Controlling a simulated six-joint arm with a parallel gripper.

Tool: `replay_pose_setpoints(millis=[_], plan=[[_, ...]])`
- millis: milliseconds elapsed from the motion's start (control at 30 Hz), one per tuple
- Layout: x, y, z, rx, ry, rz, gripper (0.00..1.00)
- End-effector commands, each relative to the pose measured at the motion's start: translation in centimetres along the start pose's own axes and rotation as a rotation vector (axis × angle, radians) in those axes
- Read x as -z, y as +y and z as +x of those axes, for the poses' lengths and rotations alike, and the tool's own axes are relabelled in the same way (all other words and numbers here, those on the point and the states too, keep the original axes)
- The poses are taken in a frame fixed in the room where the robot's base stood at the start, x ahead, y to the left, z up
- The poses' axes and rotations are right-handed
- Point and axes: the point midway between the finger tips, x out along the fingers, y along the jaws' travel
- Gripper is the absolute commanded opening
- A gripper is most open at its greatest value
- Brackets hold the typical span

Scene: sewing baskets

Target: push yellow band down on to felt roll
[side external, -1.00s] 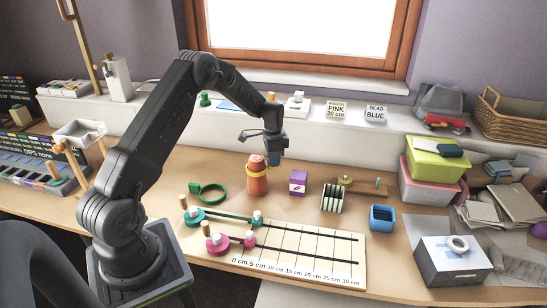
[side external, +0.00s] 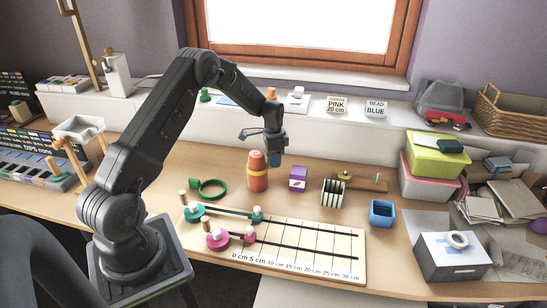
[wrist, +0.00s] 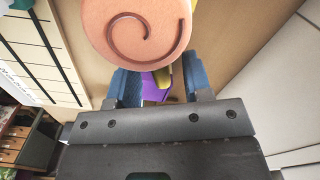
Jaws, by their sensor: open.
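The felt roll (side external: 257,182) is an upright orange cylinder on the table; its spiral top (wrist: 137,30) fills the upper middle of the wrist view. The yellow band (side external: 257,170) is around the roll's upper part.
A purple box (side external: 298,179) stands right of the roll. A green ring (side external: 212,189) lies to the left. A ruled measuring board (side external: 300,247) lies in front, with pegs and beads. A striped holder (side external: 333,192) and blue cup (side external: 382,213) stand further right.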

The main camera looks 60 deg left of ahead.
Motion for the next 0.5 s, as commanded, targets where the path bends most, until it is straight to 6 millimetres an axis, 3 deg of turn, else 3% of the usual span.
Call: replay_pose_setpoints(millis=[233, 500], plan=[[0.1, -0.1, -2.0, 0.003, 0.002, 0.000, 0.46], [0.0, -0.1, -8.0, 0.004, 0.003, 0.000, 0.46]])
